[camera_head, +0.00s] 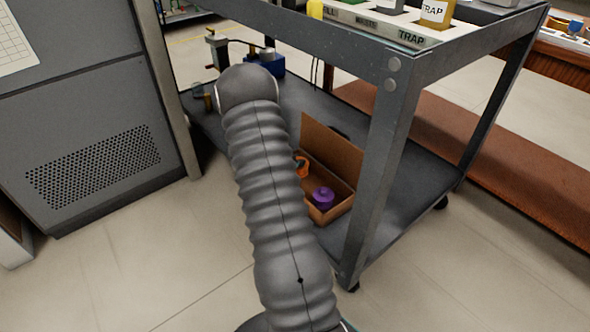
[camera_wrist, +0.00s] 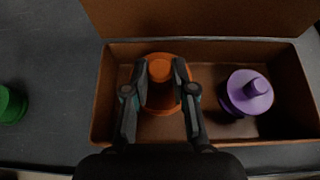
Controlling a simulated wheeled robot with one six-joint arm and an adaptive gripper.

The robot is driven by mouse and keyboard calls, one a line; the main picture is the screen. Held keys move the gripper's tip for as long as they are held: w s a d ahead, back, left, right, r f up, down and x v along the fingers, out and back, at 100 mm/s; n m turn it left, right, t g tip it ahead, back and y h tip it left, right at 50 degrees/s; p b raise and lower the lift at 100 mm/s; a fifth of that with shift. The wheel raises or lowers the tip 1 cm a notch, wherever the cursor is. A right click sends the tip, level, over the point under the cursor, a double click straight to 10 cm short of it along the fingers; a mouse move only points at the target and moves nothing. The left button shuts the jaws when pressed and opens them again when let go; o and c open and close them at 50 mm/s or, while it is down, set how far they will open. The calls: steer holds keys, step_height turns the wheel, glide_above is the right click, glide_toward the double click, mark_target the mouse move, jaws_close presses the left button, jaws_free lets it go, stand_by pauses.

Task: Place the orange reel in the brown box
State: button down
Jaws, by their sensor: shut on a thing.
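The brown box (camera_wrist: 215,142) sits on the lower shelf of a cart, its lid raised at the back; it also shows in the head view (camera_head: 330,217). The orange reel (camera_wrist: 162,60) is inside the box outline, in its left half, with its knob between my fingers. My gripper (camera_wrist: 162,82) is shut on the orange reel. I cannot tell whether the reel touches the box floor. In the head view the orange reel (camera_head: 302,166) is partly hidden behind my arm.
A purple reel (camera_wrist: 249,92) stands in the right half of the box. A green object (camera_wrist: 11,104) is on the shelf to the left. The cart's front leg (camera_head: 378,165) rises just right of the box, and the upper shelf (camera_head: 330,38) overhangs it.

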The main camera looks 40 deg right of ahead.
steer(key=shift+w+d+f, duration=0.2)
steer(key=shift+w+f, duration=0.1)
steer(key=shift+w, duration=0.15)
steer(key=shift+f+b, duration=0.3)
steer(key=shift+f, duration=1.65)
steer(key=shift+f, duration=0.1)
steer(key=shift+f, duration=0.15)
steer(key=c, duration=1)
jaws_free()
steer(key=shift+o, duration=0.2)
